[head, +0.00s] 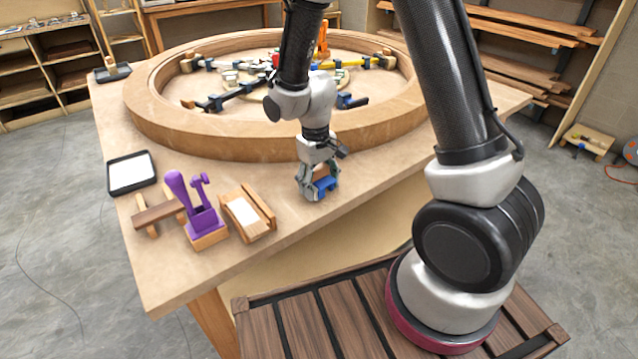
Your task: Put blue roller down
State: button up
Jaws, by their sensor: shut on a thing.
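The blue roller (325,186) is between the fingers of my gripper (318,190), low at the front edge of the wooden table (330,214). My gripper points down and is shut on it. Part of the roller is hidden by the fingers, and a brown part shows just above the blue. I cannot tell whether the roller touches the tabletop.
A large wooden ring (215,140) with clamps inside stands behind my gripper. To the left are a wooden tray (262,222), a purple tool (198,212) on a wood block, a wooden stand (150,217) and a black-rimmed tray (131,156). Tabletop between tray and gripper is clear.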

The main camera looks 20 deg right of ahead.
jog(key=shift+f, duration=0.25)
jog(key=shift+o, duration=0.3)
jog(key=shift+s+f, duration=0.1)
jog(key=shift+f, duration=0.4)
jog(key=o, duration=1.3)
jog(key=shift+c, duration=0.2)
